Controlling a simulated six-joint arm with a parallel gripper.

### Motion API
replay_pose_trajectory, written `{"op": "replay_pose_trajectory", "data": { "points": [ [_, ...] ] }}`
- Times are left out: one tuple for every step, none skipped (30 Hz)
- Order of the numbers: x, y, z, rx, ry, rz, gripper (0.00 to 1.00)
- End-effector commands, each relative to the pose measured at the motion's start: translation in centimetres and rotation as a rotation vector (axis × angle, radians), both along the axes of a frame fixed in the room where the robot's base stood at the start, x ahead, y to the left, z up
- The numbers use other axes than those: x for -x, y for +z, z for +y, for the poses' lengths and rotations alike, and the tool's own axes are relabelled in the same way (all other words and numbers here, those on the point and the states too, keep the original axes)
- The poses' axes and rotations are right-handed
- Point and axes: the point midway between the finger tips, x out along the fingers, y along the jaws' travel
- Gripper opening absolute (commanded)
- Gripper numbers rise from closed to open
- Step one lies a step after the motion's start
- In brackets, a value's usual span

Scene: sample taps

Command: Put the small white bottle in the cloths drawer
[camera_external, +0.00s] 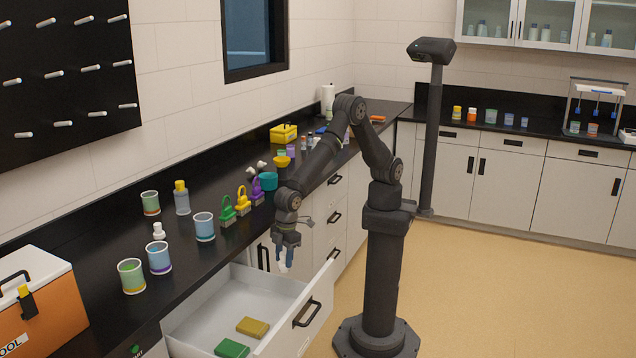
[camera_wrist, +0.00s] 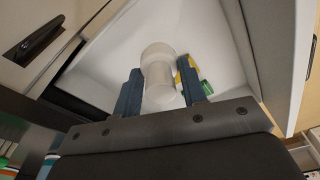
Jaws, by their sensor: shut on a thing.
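My gripper (camera_external: 284,250) is above the back right part of the open cloths drawer (camera_external: 205,318), pointing down. In the wrist view its two blue fingers are shut on a small white bottle (camera_wrist: 159,75), one on each side of it. The bottle shows only as a small pale shape below the fingers in the outside view (camera_external: 283,267). It is held above the drawer floor. A yellow cloth (camera_external: 252,327) and a green cloth (camera_external: 231,348) lie in the front part of the drawer; both also show in the wrist view beyond the right finger.
Another small white bottle (camera_external: 159,232) stands on the black counter among several cups. Coloured padlocks (camera_external: 243,203) stand near the counter edge. An orange cool box (camera_external: 40,300) is at the front left. The drawer's middle and left floor is clear.

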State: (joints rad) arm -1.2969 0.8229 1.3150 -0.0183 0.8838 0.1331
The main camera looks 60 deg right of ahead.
Motion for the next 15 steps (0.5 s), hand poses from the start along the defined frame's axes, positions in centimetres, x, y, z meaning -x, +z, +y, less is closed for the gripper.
{"op": "replay_pose_trajectory", "data": {
  "points": [
    [0.0, -2.0, -0.1, 0.004, 0.0, 0.001, 0.16],
    [0.0, -2.9, 0.0, 0.002, 0.0, 0.001, 0.16],
    [0.0, -3.9, 0.0, 0.002, 0.0, 0.001, 0.16],
    [0.0, -4.6, 0.0, 0.001, 0.0, 0.0, 0.16],
    [0.0, -5.1, 0.0, 0.0, 0.0, 0.0, 0.16],
    [0.0, -5.7, 0.0, 0.0, 0.0, 0.0, 0.16],
    [0.0, -6.1, 0.1, -0.001, 0.0, 0.0, 0.16],
    [0.0, -6.4, 0.1, -0.001, 0.0, 0.0, 0.16],
    [0.0, -6.9, 0.1, -0.001, 0.0, 0.0, 0.16],
    [0.0, -7.4, 0.0, 0.0, 0.0, 0.0, 0.16],
    [0.0, -8.0, 0.0, 0.0, 0.0, 0.0, 0.16],
    [0.0, -8.8, 0.0, 0.001, 0.0, 0.0, 0.16],
    [0.0, -9.4, 0.0, 0.001, 0.0, 0.0, 0.16],
    [0.0, -10.0, 0.0, 0.001, 0.0, 0.0, 0.16],
    [0.0, -10.7, 0.0, 0.0, 0.0, 0.0, 0.16]
  ]
}}
